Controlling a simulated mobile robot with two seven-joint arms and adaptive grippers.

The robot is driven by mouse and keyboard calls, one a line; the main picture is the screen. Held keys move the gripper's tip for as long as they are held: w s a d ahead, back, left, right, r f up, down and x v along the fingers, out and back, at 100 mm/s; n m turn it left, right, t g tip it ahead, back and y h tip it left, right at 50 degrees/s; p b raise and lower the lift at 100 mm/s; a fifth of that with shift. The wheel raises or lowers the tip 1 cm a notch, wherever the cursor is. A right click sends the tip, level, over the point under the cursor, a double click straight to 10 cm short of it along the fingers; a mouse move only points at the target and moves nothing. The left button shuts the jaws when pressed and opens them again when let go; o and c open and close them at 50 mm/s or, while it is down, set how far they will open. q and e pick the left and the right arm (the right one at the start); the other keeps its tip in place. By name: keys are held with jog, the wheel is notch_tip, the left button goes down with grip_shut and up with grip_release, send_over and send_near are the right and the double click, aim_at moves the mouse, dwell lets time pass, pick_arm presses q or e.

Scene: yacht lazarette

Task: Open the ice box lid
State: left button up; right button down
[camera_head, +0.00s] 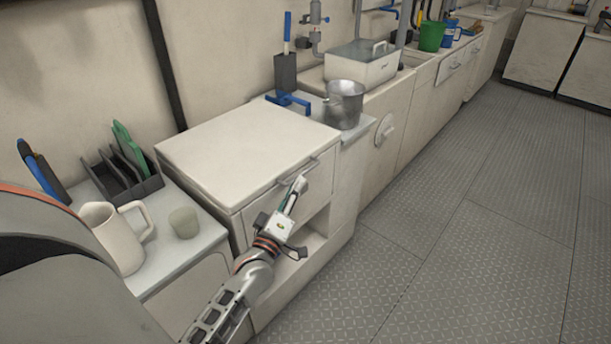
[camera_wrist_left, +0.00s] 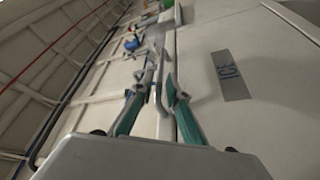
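The ice box (camera_head: 322,196) is a white cabinet with a flat, pale lid (camera_head: 245,150) that lies closed on top. A slim bar handle (camera_head: 298,174) runs along the lid's front edge. My left gripper (camera_head: 297,187) is at this handle, in front of the box. In the left wrist view, its fingers (camera_wrist_left: 160,84) converge with the handle bar (camera_wrist_left: 158,96) between their tips and look closed on it; the exact contact is hard to see. A grey "ICE" label (camera_wrist_left: 230,75) shows on the pale surface to the right. My right gripper is not in view.
Left of the box, a counter holds a pitcher (camera_head: 118,240), a cup (camera_head: 184,223) and a dark rack (camera_head: 122,182). A metal pot (camera_head: 344,104) and blue-handled tools (camera_head: 287,100) stand beyond the lid's far right. The floor (camera_head: 470,240) to the right is clear.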

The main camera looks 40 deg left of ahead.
aim_at(303, 172)
pick_arm(q)
jog(key=x, duration=0.3)
jog(key=shift+w+a, duration=0.15)
jog(key=shift+w, duration=0.2)
jog(key=shift+w+a+r, duration=0.15)
jog(key=shift+w, duration=0.5)
grip_shut()
jog(key=shift+r, duration=0.1)
